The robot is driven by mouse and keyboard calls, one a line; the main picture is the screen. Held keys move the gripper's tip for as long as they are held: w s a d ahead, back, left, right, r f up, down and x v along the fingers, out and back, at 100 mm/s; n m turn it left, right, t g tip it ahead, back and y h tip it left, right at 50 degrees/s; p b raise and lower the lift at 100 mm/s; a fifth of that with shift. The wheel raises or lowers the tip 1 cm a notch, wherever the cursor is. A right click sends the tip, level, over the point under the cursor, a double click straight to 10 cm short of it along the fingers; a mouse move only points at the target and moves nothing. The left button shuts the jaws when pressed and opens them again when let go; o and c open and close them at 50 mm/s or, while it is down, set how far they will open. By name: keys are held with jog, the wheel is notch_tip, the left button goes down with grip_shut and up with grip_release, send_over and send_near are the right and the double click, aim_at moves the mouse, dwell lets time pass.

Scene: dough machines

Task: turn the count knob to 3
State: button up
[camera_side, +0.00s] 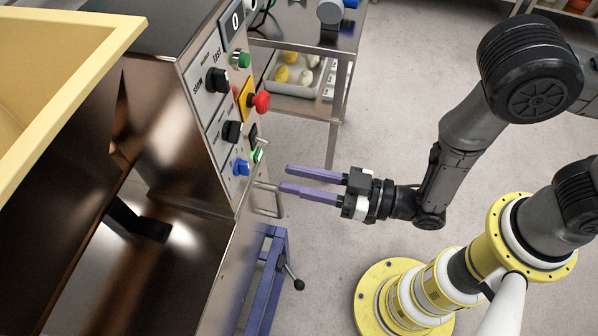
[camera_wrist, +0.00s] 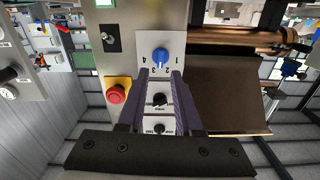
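The count knob, a blue knob (camera_wrist: 160,56), sits on a white plate with small digits around it in the wrist view. Its pointer direction is hard to make out. In the side view the blue knob (camera_side: 241,168) is the lowest control on the machine's slanted panel. My gripper (camera_side: 286,178) has two purple fingers, apart and empty, pointing left toward the panel. The fingertips are a short way right of the knob and do not touch it. In the wrist view my gripper (camera_wrist: 160,74) frames the panel, with the knob just beyond the fingertips.
A red mushroom button (camera_side: 261,102) on a yellow plate juts from the panel. A blue stand with a lever (camera_side: 294,277) is below. A metal trolley (camera_side: 340,105) stands behind.

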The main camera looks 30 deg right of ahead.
aim_at(249, 170)
jog(key=shift+x, duration=3.25)
jog(key=shift+a, duration=0.1)
grip_shut()
jog(key=m, duration=0.3)
jog(key=shift+m, duration=0.3)
grip_release()
jog(key=shift+s, duration=0.1)
jog(key=shift+v, duration=2.95)
jog(key=shift+r, duration=0.1)
